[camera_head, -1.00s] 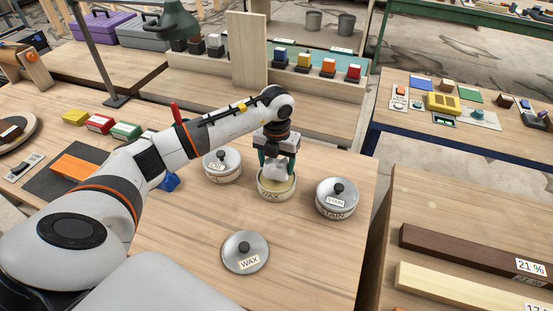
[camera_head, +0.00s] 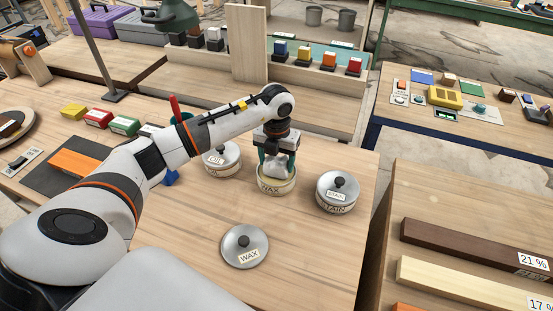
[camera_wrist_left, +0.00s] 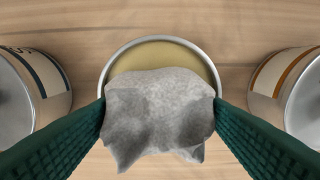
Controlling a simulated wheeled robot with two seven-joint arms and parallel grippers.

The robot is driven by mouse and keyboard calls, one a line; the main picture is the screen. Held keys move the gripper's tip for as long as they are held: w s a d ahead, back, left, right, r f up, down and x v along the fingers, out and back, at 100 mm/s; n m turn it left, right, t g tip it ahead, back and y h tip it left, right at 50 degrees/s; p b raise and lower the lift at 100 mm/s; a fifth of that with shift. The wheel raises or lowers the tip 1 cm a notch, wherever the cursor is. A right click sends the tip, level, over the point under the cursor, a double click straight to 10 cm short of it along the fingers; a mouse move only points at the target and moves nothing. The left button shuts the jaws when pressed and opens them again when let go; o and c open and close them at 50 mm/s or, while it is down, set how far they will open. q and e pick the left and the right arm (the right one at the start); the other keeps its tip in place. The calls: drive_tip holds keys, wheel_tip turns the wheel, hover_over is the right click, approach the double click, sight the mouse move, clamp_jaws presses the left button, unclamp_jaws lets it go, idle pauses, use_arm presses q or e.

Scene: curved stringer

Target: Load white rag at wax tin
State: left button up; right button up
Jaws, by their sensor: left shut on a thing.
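The open wax tin (camera_head: 276,188) stands on the wooden table between the oil and stain tins. My left gripper (camera_head: 276,160) is over it, pointing down, shut on a white rag (camera_head: 277,170). In the left wrist view the rag (camera_wrist_left: 158,115) hangs between the green fingers of the gripper (camera_wrist_left: 160,108) and covers the near part of the wax tin (camera_wrist_left: 170,52). Yellowish wax shows past the rag's far edge. I cannot tell whether the rag touches the wax. The grey wax lid (camera_head: 244,246) lies on the table in front. My right gripper is not in view.
The lidded oil tin (camera_head: 221,160) stands left of the wax tin and the lidded stain tin (camera_head: 337,192) right of it, both close by. Colored blocks and a dark mat with an orange block (camera_head: 80,163) lie at left. The table front around the lid is clear.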

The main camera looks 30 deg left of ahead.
use_arm(q)
drive_tip(key=shift+f+b, duration=0.35)
drive_tip(key=shift+f, duration=0.2)
idle(1.1)
drive_tip(key=shift+r+p, duration=2.45)
drive_tip(key=shift+r, duration=1.1)
